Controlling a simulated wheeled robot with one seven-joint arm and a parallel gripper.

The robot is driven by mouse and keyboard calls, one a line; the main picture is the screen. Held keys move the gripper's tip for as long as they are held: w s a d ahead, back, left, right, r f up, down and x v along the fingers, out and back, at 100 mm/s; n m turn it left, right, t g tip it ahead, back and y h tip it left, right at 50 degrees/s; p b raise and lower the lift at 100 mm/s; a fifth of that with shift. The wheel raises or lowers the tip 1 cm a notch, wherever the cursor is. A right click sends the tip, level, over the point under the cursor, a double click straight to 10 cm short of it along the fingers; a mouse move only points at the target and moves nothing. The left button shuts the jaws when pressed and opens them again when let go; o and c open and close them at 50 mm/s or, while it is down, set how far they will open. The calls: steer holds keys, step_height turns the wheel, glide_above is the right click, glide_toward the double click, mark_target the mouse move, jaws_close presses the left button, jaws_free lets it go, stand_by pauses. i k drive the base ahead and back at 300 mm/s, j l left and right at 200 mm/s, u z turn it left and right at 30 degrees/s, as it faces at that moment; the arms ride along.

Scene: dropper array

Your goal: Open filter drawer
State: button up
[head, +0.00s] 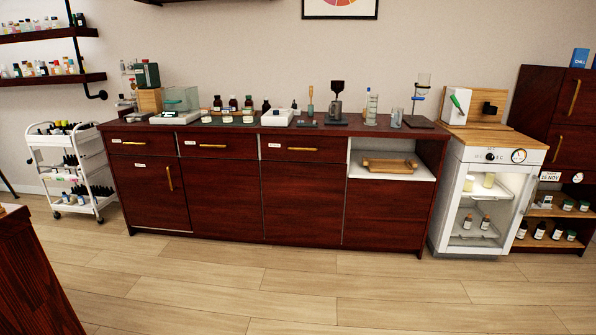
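A dark red-brown cabinet bench stands against the wall, with three shut drawers in its top row: a left drawer (158,144), a middle drawer (240,150) and a right drawer (330,151). Each has a horizontal brass handle and a small white label at its left. The labels are too small to read, so I cannot tell which is the filter drawer. My gripper is not in view.
An open niche right of the drawers holds a wooden tray (372,167). Glassware and bottles crowd the bench top. A white cart (40,150) stands left, a glass-front cabinet (445,215) right. A dark wooden piece (30,280) is at lower left. The floor (300,285) before the bench is clear.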

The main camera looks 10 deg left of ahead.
mark_target(197, 144)
steer(key=i+j+u, duration=0.1)
steer(key=i+j, duration=0.65)
steer(key=i, duration=0.25)
steer(key=i+j+u, duration=0.15)
steer(key=i+j, duration=0.55)
steer(key=i, duration=0.3)
steer(key=i+j+u, duration=0.15)
steer(key=i+j, duration=0.15)
steer(key=i, duration=0.2)
steer(key=i+j+u, duration=0.1)
steer(key=i+j, duration=0.15)
steer(key=i, duration=0.25)
